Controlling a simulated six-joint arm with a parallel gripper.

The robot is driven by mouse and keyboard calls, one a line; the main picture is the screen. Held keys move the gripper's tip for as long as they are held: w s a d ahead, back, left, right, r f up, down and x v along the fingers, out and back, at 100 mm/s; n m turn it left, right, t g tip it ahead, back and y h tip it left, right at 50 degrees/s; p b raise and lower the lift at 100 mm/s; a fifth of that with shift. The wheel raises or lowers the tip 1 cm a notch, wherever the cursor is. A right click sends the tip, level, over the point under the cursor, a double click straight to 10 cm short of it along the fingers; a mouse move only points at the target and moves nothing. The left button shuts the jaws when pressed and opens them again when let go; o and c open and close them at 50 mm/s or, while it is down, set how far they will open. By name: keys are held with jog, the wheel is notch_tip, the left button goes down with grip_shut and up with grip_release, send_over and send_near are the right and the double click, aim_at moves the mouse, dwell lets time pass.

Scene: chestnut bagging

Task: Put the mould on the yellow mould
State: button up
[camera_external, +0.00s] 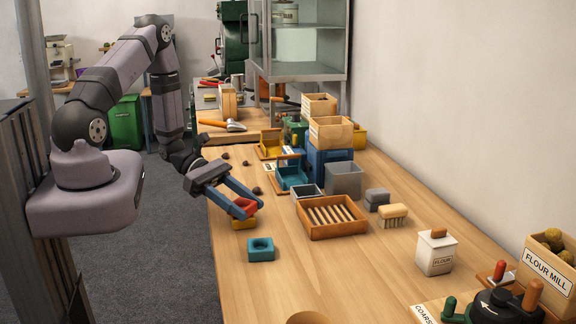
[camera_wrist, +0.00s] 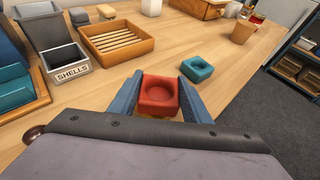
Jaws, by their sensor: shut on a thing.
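My gripper (camera_external: 246,202) is shut on a red mould (camera_external: 243,207), a square block with a round hollow. In the wrist view the red mould (camera_wrist: 158,96) sits between the two blue fingers. The yellow mould (camera_external: 244,223) is on the table directly under the red one, and only its lower part shows. In the wrist view just a thin yellow edge shows below the red mould. I cannot tell whether the two touch. A teal mould (camera_external: 261,249) lies on the table close by, and it also shows in the wrist view (camera_wrist: 197,69).
A slatted wooden tray (camera_external: 331,232) stands to the right, with a shells bin (camera_wrist: 68,69) beside it in the wrist view. A grey bin (camera_external: 345,179), a brush (camera_external: 393,216) and a flour box (camera_external: 436,252) stand further right. Dark chestnuts (camera_external: 257,190) lie near the gripper. The table's front left is clear.

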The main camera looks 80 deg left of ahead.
jog(key=shift+f, duration=0.2)
jog(key=o, duration=1.1)
jog(key=shift+c, duration=0.2)
jog(key=shift+r, duration=0.1)
jog(key=shift+r, duration=0.15)
jog(key=b+v, duration=0.3)
jog(key=v, duration=0.7)
jog(key=shift+s+a, duration=0.2)
jog(key=shift+a, duration=0.05)
jog(key=shift+s+a+r, duration=0.35)
jog(key=shift+s+a, duration=0.05)
jog(key=shift+s, duration=0.05)
